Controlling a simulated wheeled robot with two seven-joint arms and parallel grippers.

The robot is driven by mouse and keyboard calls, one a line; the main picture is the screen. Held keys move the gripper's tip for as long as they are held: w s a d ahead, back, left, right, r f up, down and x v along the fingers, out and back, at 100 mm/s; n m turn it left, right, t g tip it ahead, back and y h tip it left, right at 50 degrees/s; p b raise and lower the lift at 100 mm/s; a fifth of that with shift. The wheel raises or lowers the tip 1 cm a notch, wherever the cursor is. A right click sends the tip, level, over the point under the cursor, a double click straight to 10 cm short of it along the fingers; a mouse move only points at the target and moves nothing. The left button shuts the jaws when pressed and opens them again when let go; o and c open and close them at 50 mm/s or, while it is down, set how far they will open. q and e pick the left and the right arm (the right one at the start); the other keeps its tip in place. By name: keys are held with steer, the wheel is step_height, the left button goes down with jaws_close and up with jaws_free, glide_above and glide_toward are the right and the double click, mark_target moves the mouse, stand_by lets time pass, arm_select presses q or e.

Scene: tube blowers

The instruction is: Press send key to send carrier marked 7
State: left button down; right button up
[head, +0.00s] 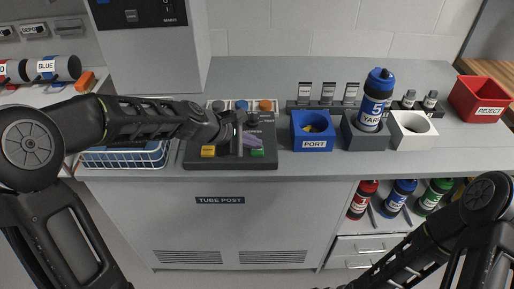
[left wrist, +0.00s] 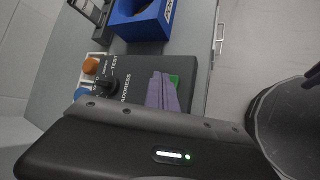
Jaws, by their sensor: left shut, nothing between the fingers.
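The dark key panel (head: 230,163) lies on the counter, with a yellow key (head: 208,151) at its front left and a green key (head: 257,152) at its front right. My left gripper (head: 252,141) is shut and empty over the panel. Its purple fingers are close to the green key, which partly shows behind them in the left wrist view (left wrist: 174,80). I cannot tell whether they touch. A blue carrier (head: 376,100) marked 5 stands upright in the grey YARD holder (head: 352,136). I can read no carrier marked 7. My right gripper is out of view.
A blue PORT box (head: 299,137) stands right of the panel, and a white holder (head: 425,138) stands farther right. A red REJECT bin (head: 479,98) is at the far right. A white wire basket (head: 124,157) is left of the panel.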

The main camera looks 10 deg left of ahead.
mark_target(254, 151)
arm_select(q)
steer(key=shift+r+p, duration=0.3)
steer(key=shift+r, duration=0.35)
step_height(254, 151, up, 5)
steer(key=p, duration=0.4)
steer(key=shift+p, duration=0.3)
stand_by(0.5)
